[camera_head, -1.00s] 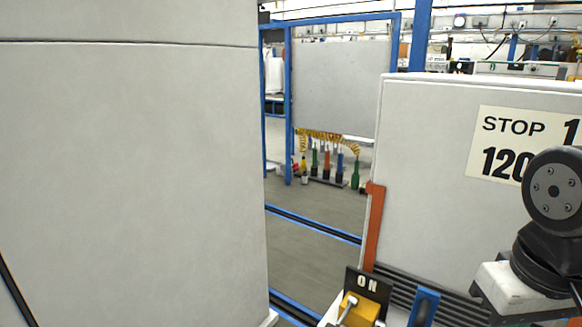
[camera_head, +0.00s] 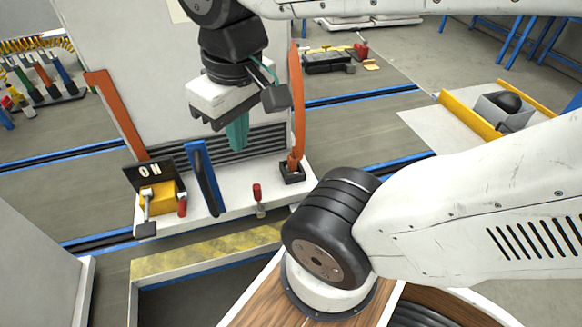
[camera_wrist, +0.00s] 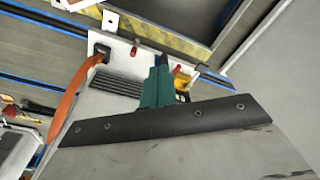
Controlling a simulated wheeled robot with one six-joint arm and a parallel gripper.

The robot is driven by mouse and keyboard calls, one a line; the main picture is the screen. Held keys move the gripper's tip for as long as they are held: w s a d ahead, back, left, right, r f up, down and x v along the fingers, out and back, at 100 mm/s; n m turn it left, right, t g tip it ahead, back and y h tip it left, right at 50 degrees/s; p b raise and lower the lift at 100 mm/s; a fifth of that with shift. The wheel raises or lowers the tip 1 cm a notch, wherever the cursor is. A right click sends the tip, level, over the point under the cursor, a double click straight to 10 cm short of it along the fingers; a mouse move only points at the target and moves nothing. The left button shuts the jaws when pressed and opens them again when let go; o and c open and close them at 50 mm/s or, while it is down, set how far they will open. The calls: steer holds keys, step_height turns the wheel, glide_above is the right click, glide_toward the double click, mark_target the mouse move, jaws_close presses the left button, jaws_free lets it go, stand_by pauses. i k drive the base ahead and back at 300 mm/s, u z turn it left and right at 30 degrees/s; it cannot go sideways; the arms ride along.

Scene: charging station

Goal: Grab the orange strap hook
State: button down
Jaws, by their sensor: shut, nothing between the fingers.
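A curved orange strap (camera_head: 298,105) rises from a small black block on the white ledge in the head view. In the wrist view an orange strap (camera_wrist: 68,112) hangs off to the left of the fingers. My gripper (camera_head: 237,135) has teal fingers. They are shut and empty, pointing down, to the left of the curved strap and apart from it in the head view. They also show at the middle of the wrist view (camera_wrist: 157,88). A second, straighter orange strip (camera_head: 117,112) runs along the left edge of the grey panel.
A yellow-edged platform (camera_head: 470,115) stands at right.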

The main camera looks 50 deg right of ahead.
mark_target(291, 167)
steer(key=z, duration=1.75)
steer(key=k, duration=0.5)
steer(key=u, duration=0.55)
